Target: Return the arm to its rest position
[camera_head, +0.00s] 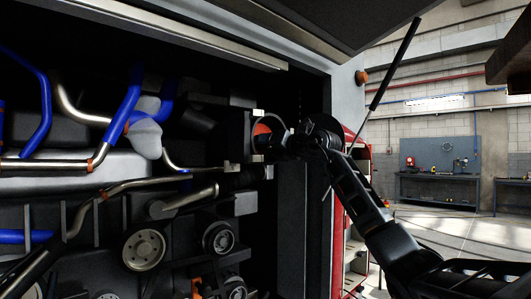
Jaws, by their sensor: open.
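My black arm reaches in from the lower right to the open engine bay of the coach. My gripper (268,140) is at the bay's right side, its jaws open. It is beside a small part with an orange face (262,129). They overlap in the picture, and I cannot tell whether they touch. Nothing shows held between the jaws, though the dark bay makes the fingertips hard to make out. The arm is stretched out, with its elbow at the lower right.
The engine bay holds blue hoses (123,101), metal pipes (75,105) and pulleys (144,249). A raised hatch (340,18) with a black strut (395,64) hangs above the arm. A red cabinet (356,215) stands behind it. A workbench (438,188) is far right, with open floor before it.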

